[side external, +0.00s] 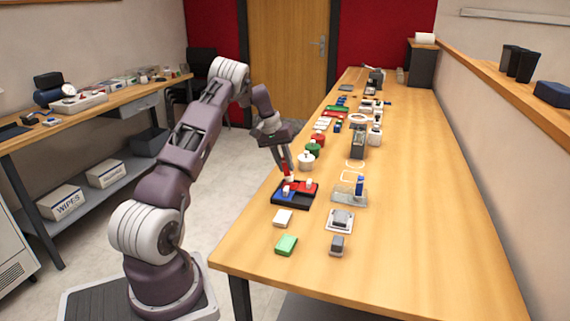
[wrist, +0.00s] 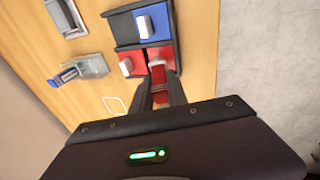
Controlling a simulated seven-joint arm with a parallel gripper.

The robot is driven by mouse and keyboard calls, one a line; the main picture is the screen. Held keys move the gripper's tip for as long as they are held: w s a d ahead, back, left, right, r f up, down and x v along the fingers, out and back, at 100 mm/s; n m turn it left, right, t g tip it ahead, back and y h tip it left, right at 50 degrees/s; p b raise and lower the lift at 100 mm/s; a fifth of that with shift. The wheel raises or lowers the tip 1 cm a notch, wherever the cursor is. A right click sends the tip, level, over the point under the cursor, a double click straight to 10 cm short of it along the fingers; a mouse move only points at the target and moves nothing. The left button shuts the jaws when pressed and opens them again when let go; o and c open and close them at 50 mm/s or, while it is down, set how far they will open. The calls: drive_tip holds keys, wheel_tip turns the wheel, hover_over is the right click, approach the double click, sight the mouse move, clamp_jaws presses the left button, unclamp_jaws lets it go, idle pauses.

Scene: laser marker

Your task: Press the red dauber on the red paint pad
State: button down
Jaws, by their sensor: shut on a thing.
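A black tray (side external: 276,203) stands near the left edge of the bench. It holds a blue pad (wrist: 122,28) and a red pad (wrist: 164,52); the blue part is nearer the external camera. A white block sits on the blue part (wrist: 144,27), and another sits at the side of the red part (wrist: 126,66). My gripper (wrist: 160,95) points down and is shut on the red dauber (wrist: 159,80), which shows red between the fingers with a pale end beyond them. The dauber is over the red side of the tray; I cannot tell whether it touches the pad.
A white block (side external: 283,218), a green block (side external: 286,245) and a grey stamp-like piece (side external: 341,219) lie in front. White, green and red pots (side external: 306,160) stand behind. The bench's right side is clear.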

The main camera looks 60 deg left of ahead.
drive_tip(key=shift+f, duration=0.7)
idle(0.9)
drive_tip(key=shift+r, duration=3.55)
